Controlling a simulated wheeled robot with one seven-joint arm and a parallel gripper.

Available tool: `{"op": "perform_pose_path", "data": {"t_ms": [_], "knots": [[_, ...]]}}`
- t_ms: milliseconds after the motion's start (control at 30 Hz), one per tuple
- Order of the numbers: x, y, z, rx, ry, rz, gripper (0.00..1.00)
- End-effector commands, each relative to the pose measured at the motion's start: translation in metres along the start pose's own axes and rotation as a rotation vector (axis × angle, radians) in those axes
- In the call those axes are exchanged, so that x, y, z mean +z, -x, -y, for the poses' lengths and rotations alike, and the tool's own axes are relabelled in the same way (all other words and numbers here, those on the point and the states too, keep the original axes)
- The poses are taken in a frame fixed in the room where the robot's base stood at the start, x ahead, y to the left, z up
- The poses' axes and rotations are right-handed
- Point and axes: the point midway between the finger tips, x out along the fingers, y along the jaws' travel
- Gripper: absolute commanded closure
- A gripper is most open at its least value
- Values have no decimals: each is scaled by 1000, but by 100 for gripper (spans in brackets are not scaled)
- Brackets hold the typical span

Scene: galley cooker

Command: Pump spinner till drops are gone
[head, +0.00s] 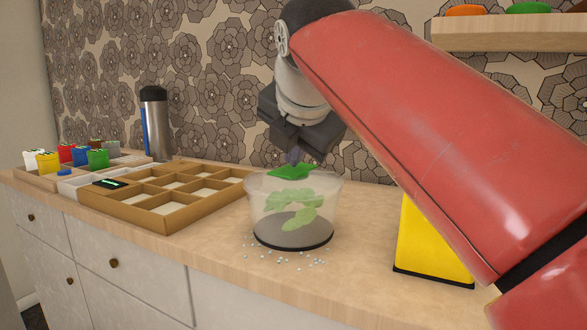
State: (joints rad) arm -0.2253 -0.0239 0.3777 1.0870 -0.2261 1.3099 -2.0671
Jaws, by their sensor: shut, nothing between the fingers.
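The spinner (260,205) is a clear bowl with a dark base, standing upright on the wooden counter. Green leaves (299,216) show through its wall. A bright green piece (291,172), which looks like the pump knob or lid, sits at its top. My gripper (294,156) is shut and empty, pointing down just above the green piece. I cannot tell whether the fingertips touch it. Several pale drops (285,262) lie on the counter around the front of the base.
A wooden compartment tray (170,222) stands left of the spinner, with colourful packets (74,155) and a steel flask (155,122) beyond. A yellow block (425,240) stands to the right under my arm. A shelf (510,32) hangs at upper right. The counter's front edge is close.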

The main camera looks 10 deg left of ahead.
Motion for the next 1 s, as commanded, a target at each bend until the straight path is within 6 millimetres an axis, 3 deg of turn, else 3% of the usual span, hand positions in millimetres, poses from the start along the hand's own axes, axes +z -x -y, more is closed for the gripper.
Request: {"op": "perform_pose_path", "data": {"t_ms": [1000], "knots": [[-7, -10, 7, -6, 1, -6, 100]]}}
